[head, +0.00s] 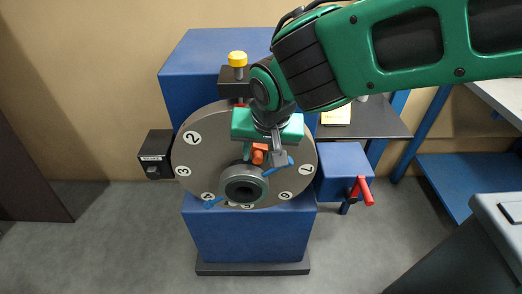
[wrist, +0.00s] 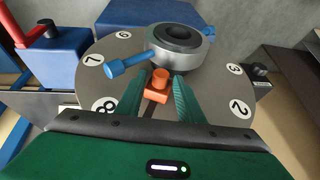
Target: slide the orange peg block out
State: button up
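The orange peg block (wrist: 157,95) sits on the face of a grey numbered disc (head: 205,155), just above the dark hub. It has a round orange peg on top and a dark slot beside it. In the head view the block (head: 259,154) shows partly, below my gripper (head: 264,150). In the wrist view the two green fingers of my gripper (wrist: 160,92) stand on either side of the block, very close to its sides. Whether they touch it cannot be told.
A round metal hub (wrist: 180,44) and a blue handle (wrist: 128,62) lie close beyond the block. A yellow knob (head: 237,59) stands above the disc. A blue box with a red handle (head: 363,190) is at the right, and a black box (head: 155,154) at the left.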

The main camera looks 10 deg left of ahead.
grip_shut()
notch_tip(320, 180, up, 6)
jog(key=d, duration=0.2)
jog(key=shift+w+d, duration=0.2)
jog(key=shift+w, duration=0.2)
jog(key=o, duration=0.7)
grip_release()
jog(key=shift+s+r, duration=0.1)
jog(key=shift+r, duration=0.05)
jog(key=v, duration=1)
jog(key=shift+d+r, duration=0.2)
jog(key=shift+r, duration=0.05)
